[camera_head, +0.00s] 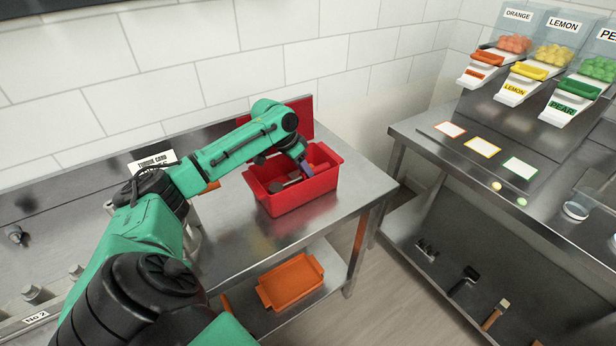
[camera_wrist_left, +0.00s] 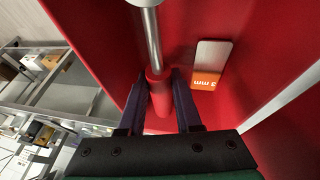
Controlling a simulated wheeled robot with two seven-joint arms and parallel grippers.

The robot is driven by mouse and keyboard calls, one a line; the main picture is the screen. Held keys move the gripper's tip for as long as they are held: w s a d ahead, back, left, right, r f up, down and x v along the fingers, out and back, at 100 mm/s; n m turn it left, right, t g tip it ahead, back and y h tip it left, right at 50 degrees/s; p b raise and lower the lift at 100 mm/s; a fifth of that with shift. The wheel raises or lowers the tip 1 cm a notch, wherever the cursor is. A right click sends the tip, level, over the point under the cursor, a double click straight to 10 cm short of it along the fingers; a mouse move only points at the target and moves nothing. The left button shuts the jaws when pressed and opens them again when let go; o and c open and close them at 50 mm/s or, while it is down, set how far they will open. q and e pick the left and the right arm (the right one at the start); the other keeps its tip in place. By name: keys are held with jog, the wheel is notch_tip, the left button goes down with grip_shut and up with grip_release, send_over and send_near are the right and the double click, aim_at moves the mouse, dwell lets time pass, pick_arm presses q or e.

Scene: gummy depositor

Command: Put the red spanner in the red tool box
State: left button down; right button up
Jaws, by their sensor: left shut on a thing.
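The red tool box (camera_head: 312,192) stands on the steel table with its red lid (camera_head: 300,115) raised behind it. My left arm reaches over the box and my left gripper (camera_head: 304,168) is down inside its opening. In the left wrist view my left gripper (camera_wrist_left: 157,92) is shut on the red spanner (camera_wrist_left: 158,90), around its red handle. The spanner's metal shaft (camera_wrist_left: 152,40) points away from the fingers, between the red walls. I cannot tell whether the spanner touches the box floor. My right gripper is out of view.
An orange tray (camera_head: 291,282) sits on the lower shelf. The table in front of the box is clear. A second steel table (camera_head: 480,195) stands at right, across a gap.

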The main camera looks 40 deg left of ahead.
pick_arm(q)
jog(key=shift+f, duration=0.85)
jog(key=c, duration=0.9)
grip_release()
jog(key=shift+r, duration=0.15)
jog(key=b+v, duration=0.1)
jog(key=v, duration=1)
jog(key=shift+s+a+r+b, duration=0.15)
jog(key=shift+s+r+b, duration=0.05)
jog(key=shift+r+b, duration=0.15)
